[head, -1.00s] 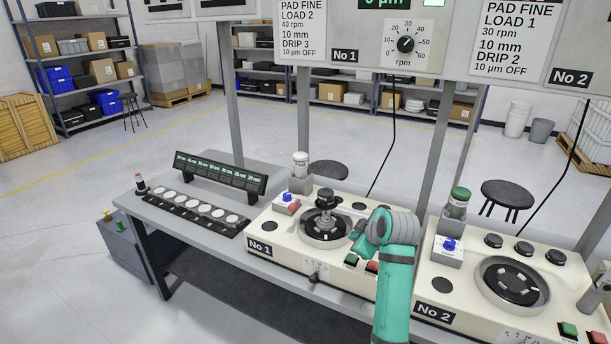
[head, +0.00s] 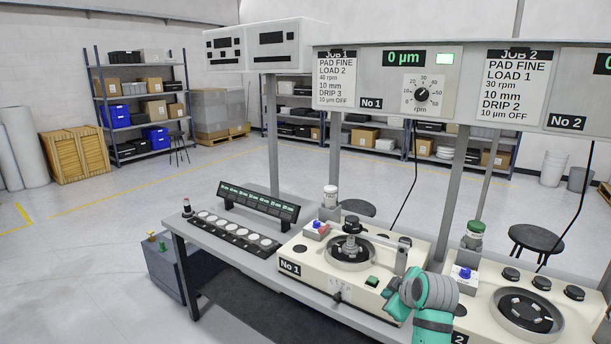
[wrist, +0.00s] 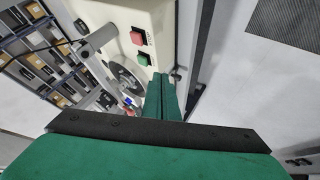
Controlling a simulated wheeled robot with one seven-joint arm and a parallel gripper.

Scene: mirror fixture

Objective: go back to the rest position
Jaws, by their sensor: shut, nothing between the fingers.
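My gripper (wrist: 163,97) shows in the wrist view as two green fingers pressed together with nothing between them. They point toward the cream housing of a polishing machine with a red button (wrist: 137,38) and a green button (wrist: 144,59). In the head view my green and grey arm (head: 430,292) is bent in front of the gap between machine No 1 (head: 318,272) and machine No 2 (head: 487,312). The gripper's fingers are hidden there behind the arm. My gripper looks apart from the machines.
A grey bench carries both machines, a row of white discs (head: 237,234) and a sloped display strip (head: 259,202). A panel with job cards and a 0 µm readout (head: 404,58) hangs above. Stools (head: 537,239) stand behind.

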